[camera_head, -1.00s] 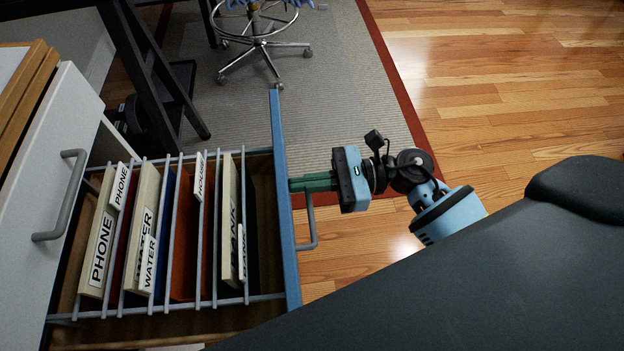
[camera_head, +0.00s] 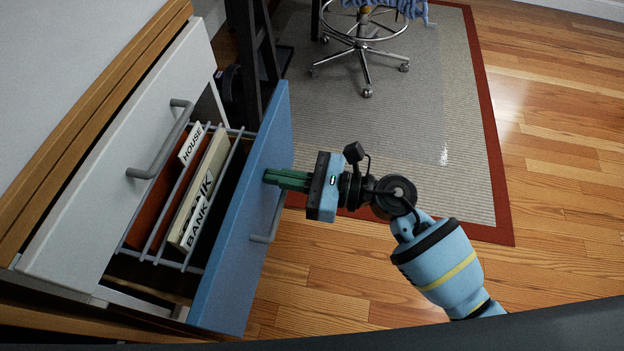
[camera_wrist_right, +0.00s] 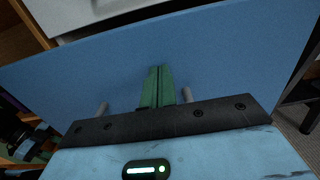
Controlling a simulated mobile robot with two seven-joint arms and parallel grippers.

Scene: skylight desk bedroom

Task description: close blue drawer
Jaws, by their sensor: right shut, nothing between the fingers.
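The blue drawer (camera_head: 240,230) is partly open below a white drawer. Its blue front also fills much of the right wrist view (camera_wrist_right: 220,65). A grey handle (camera_head: 268,224) is on its front. Inside are hanging files with HOUSE and BANK labels (camera_head: 200,190) between metal rails. My right gripper (camera_head: 268,177) is shut and empty, with its green fingertips against or very near the blue front, above the handle. In the right wrist view the green fingers (camera_wrist_right: 158,75) are together, between the two handle posts. My left gripper is not in view.
The white drawer (camera_head: 110,170) above is shut or nearly so, with a grey handle (camera_head: 160,140). A wheeled chair (camera_head: 360,45) stands on the grey rug (camera_head: 420,130). Wooden floor (camera_head: 560,200) is clear at the right.

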